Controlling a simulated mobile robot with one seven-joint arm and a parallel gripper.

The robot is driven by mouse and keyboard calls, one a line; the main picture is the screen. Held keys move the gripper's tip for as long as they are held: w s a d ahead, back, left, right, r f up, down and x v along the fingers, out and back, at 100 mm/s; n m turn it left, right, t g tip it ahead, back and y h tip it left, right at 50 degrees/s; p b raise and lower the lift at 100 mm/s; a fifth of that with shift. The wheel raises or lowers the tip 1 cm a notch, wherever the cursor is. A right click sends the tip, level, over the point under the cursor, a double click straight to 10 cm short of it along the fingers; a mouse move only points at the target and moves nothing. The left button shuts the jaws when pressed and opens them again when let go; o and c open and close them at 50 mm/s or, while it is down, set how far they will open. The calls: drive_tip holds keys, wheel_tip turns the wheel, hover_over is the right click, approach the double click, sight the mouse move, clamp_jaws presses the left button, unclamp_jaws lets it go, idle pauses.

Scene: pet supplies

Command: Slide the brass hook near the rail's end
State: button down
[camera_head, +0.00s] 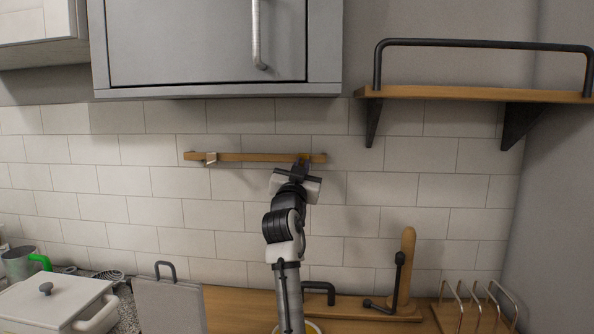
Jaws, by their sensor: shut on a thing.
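A wooden rail (255,157) runs level across the tiled wall. A small pale hook (210,159) sits on it near its left end. A small brass-coloured hook (304,157) sits on the rail near its right end, partly hidden by my gripper. My gripper (301,165) reaches up from below and is shut on the brass hook, just short of the rail's right tip. The fingertips are small and dark here, so the exact grip is hard to see.
A grey cabinet (210,45) hangs above the rail. A wooden shelf (480,94) with a dark rail and brackets is at the upper right. Below stand a white pot (55,300), a grey board (170,303) and a wooden holder (407,270). The wall around the rail is clear.

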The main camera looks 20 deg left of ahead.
drive_tip(key=shift+r, duration=0.2)
drive_tip(key=c, duration=1.6)
unclamp_jaws()
drive_tip(key=shift+f, duration=0.1)
drive_tip(key=shift+o, duration=0.3)
drive_tip(key=shift+f, duration=0.15)
